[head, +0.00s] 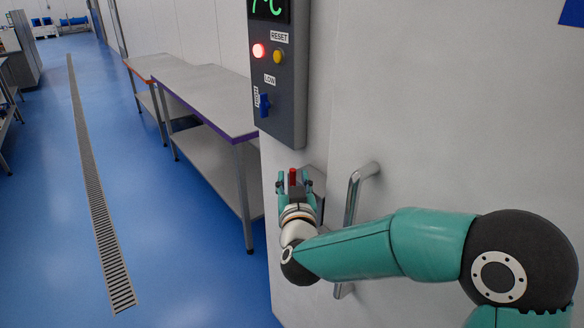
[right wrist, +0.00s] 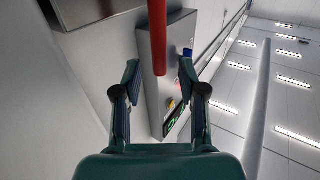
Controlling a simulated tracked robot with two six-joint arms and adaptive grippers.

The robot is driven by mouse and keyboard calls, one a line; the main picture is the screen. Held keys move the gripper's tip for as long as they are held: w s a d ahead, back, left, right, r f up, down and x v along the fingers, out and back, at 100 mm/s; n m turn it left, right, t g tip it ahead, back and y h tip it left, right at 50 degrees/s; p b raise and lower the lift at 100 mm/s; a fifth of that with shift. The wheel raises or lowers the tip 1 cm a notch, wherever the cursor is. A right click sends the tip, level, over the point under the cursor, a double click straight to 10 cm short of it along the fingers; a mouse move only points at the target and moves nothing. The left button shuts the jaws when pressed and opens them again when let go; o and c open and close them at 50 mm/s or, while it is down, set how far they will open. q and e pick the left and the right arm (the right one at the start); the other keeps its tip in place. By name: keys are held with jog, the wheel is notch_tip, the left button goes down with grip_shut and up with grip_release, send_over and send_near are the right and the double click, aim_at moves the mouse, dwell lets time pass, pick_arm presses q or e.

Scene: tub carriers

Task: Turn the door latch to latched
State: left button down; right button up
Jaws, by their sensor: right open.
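The door latch has a red lever (head: 292,176) on a grey housing (head: 316,180), mounted on the pale door below the control box. The lever stands roughly upright in the head view. My right gripper (head: 295,182) is open at the latch, with one finger on each side of the lever in the picture. In the right wrist view, the red lever (right wrist: 158,40) comes down from the top between my open fingers (right wrist: 159,78). I see no clear contact with it. The lower part of the lever is hidden by my gripper in the head view. My left gripper is not in view.
A vertical metal door handle (head: 353,200) stands close to the right of my gripper, partly behind my forearm. A grey control box (head: 285,110) with lit lamp and blue knob hangs just above. Steel tables (head: 205,95) stand to the left; the blue floor beyond is open.

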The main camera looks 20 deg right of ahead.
aim_at(293, 176)
jog(key=shift+p+x, duration=0.35)
jog(key=shift+x, duration=1.2)
grip_shut()
